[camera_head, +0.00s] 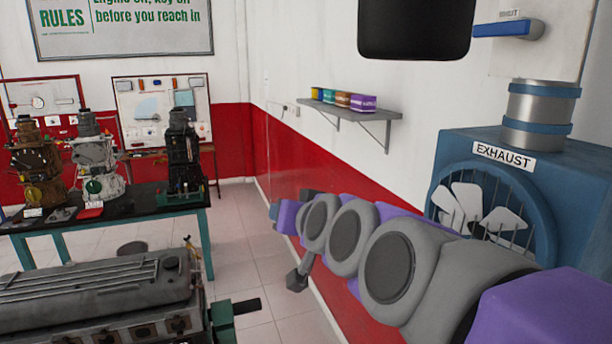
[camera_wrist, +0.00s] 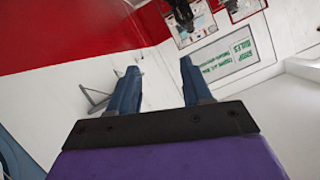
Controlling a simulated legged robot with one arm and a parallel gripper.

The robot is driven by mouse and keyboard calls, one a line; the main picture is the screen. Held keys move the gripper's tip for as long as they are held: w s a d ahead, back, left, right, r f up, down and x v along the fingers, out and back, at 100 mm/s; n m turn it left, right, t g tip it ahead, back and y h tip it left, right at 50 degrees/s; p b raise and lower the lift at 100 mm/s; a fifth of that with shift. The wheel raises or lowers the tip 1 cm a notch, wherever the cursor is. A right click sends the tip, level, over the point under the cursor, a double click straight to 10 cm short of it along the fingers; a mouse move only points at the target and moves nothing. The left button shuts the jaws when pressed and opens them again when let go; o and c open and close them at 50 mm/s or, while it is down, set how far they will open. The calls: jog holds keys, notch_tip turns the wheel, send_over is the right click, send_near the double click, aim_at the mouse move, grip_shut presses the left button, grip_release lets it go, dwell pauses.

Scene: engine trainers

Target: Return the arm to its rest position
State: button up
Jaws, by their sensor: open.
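My arm (camera_head: 390,260), purple and grey, reaches from the lower right of the head view toward the middle, raised off the floor. It passes in front of the red and white wall and the blue exhaust unit (camera_head: 570,180). My gripper (camera_wrist: 160,66) shows in the wrist view with two blue fingers spread apart and nothing between them. In the head view its fingers cannot be made out clearly at the far end of the arm. The wrist view is tilted and shows walls and the wall sign (camera_wrist: 226,57) beyond the fingers.
A grey engine (camera_head: 100,290) stands at the lower left. A dark-topped table (camera_head: 140,210) bears several engine models. A wall shelf (camera_head: 350,109) with small coloured boxes hangs behind the arm. Tiled floor (camera_head: 245,265) is clear between the engine and the wall.

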jog(key=s+d+f+g+h+b, duration=0.1)
jog(key=s+d+f+g, duration=0.2)
jog(key=s+f, duration=0.35)
jog(key=s+d+f+g+h+b, duration=0.1)
jog(key=s+d+f+g, duration=0.15)
jog(key=f, duration=0.65)
jog(key=s+d+f+g+h+b, duration=0.1)
jog(key=s+d+f+g, duration=0.2)
jog(key=s, duration=0.6)
jog(key=s+d+f+g+h+b, duration=0.1)
jog(key=s+d+f+g, duration=0.2)
jog(key=s+f, duration=0.5)
jog(key=s+d+f+g+h, duration=0.1)
jog(key=s+d+f+g, duration=0.2)
jog(key=s, duration=0.6)
notch_tip(320, 180, down, 3)
jog(key=shift+s+d+f+m+h+b, duration=0.15)
jog(key=shift+s+d+m+h+b, duration=0.2)
jog(key=shift+d, duration=0.8)
jog(key=shift+c, duration=0.3)
jog(key=shift+c, duration=0.3)
jog(key=shift+d, duration=0.15)
